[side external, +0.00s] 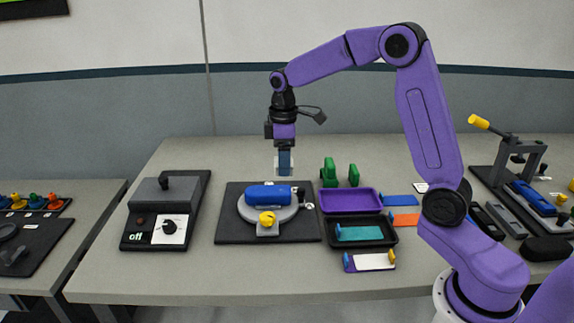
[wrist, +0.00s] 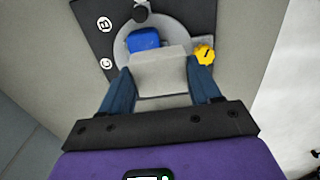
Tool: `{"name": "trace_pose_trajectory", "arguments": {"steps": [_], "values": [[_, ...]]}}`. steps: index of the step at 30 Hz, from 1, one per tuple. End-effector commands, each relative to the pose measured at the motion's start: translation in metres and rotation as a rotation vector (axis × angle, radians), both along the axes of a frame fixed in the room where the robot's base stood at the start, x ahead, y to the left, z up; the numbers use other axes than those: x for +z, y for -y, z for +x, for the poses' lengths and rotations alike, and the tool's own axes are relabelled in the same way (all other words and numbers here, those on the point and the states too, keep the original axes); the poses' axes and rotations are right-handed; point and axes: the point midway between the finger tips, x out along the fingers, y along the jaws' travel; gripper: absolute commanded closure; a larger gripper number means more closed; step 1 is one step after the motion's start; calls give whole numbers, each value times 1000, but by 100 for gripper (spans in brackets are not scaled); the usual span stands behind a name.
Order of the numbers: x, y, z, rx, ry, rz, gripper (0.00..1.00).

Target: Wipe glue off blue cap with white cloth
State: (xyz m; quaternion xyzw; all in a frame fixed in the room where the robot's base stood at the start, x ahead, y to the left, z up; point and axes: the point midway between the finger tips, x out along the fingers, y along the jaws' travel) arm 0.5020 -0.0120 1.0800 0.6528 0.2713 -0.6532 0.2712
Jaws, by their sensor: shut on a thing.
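The blue cap (side external: 268,194) is a rounded blue piece lying on a round grey plate on a black base; it also shows in the wrist view (wrist: 143,38). My gripper (side external: 284,172) points down above the blue cap, with a gap between them. In the wrist view, the blue fingers of my gripper (wrist: 158,72) are shut on a pale, block-like piece that I take for the white cloth (wrist: 160,60). It hides part of the plate and cap. I cannot make out any glue on the cap.
A yellow knob (side external: 267,218) sits at the plate's front. A black box with a dial (side external: 165,217) stands left. Green blocks (side external: 329,172), a purple tray (side external: 350,201) and a black tray (side external: 378,244) are right. A clamp stand (side external: 520,160) is far right.

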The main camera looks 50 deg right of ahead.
Motion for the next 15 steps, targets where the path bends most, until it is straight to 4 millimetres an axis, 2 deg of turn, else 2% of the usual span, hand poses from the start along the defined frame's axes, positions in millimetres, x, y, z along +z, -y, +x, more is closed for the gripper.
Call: {"name": "trace_pose_trajectory", "arguments": {"steps": [15], "values": [[-39, 0, 0, -1, -1, 0, 62]]}}
